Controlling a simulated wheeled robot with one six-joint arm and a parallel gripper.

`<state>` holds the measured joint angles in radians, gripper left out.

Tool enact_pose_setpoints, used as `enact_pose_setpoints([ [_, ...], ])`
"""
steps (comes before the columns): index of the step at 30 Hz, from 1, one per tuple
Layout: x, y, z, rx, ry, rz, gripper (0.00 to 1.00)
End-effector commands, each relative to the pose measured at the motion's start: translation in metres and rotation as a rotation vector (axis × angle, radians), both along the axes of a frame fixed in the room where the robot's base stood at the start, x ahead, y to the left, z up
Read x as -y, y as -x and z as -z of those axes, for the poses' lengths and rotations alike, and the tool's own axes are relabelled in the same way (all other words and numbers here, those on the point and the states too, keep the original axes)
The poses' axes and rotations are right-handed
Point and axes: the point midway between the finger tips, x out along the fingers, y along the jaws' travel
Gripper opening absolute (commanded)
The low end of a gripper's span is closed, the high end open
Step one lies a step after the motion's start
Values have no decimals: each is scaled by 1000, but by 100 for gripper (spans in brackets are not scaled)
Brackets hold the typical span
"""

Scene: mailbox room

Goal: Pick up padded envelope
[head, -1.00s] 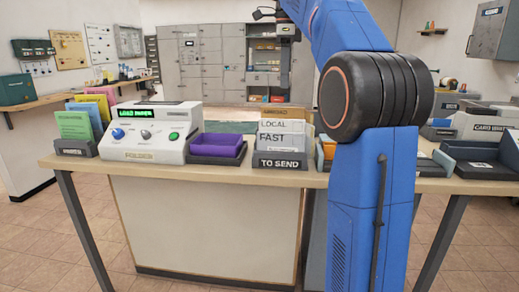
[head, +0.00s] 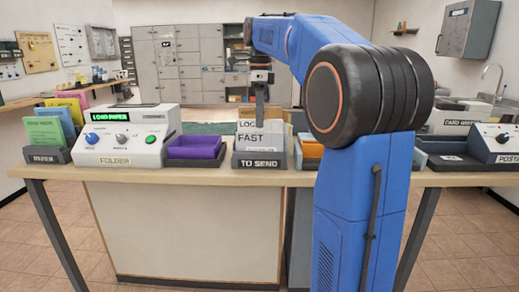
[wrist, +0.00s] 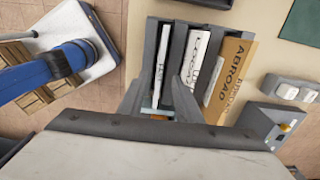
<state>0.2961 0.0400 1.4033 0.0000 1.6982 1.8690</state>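The TO SEND rack (head: 262,160) stands on the counter and holds upright mail. A white FAST piece (head: 260,141) is at its front, with tan pieces (head: 277,114) behind. In the wrist view the rack's slots hold white pieces (wrist: 191,57) and a brown ABROAD envelope (wrist: 229,75). I cannot tell for sure which piece is the padded envelope. My gripper (head: 260,90) points down over the rack. In the wrist view my gripper (wrist: 162,85) has its fingers apart above the leftmost slot, near a white piece. I see nothing held.
A purple tray (head: 195,147) and the white folder machine (head: 126,135) stand left of the rack. Paper holders (head: 47,133) are at the far left. A postage machine (head: 495,142) is at the right. The grey lockers (head: 180,65) are across the room.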

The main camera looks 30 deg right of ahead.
Motion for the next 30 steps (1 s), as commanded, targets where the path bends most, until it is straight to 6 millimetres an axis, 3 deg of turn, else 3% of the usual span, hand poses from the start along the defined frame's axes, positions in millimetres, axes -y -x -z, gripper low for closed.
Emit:
enact_pose_setpoints([
  [12, -1, 0, 47, 0, 0, 0, 31],
  [21, -1, 0, 51, 0, 0, 0, 31],
  [25, -1, 0, 51, 0, 0, 0, 3],
  [30, -1, 0, 51, 0, 0, 0, 0],
])
